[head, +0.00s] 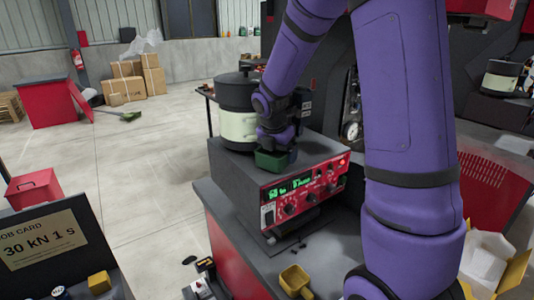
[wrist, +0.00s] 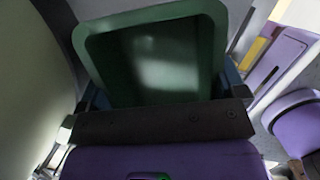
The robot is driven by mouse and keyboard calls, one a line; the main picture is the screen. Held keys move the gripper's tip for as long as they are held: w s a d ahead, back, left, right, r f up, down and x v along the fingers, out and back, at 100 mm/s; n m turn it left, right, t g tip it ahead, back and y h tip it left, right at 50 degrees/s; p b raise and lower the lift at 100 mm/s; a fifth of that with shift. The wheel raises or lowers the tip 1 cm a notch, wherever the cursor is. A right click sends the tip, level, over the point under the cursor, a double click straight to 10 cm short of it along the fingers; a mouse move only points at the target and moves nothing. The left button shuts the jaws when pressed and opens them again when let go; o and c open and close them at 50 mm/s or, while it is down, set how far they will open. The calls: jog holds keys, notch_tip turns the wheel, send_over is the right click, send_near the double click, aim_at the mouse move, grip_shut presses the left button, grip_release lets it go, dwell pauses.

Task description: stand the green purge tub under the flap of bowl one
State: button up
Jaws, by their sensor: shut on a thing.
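The green tub (head: 272,160) is a small open-topped box. It hangs below my gripper (head: 277,140), just above the front of the grey feeder base with the red control panel. In the wrist view the green tub (wrist: 155,60) fills the upper middle and looks empty inside. My gripper (wrist: 155,120) is shut on it. A round bowl (head: 236,105), dark above and cream below, stands on the feeder base just left of and behind the tub. A flap on the bowl cannot be made out. Whether the tub touches the base is unclear.
The control panel (head: 300,187) has a lit green display. A yellow scoop (head: 295,280) lies on the bench in front. A job card (head: 38,243) reads 30 kN 1 s. Another bowl (head: 502,77) stands at the far right. An open carton (head: 490,260) is at lower right.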

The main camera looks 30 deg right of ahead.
jog(key=shift+s+a+f, duration=0.1)
jog(key=shift+s+f, duration=0.1)
jog(key=shift+w, duration=0.1)
jog(key=shift+f, duration=0.1)
jog(key=o, duration=0.7)
jog(key=shift+f, duration=0.1)
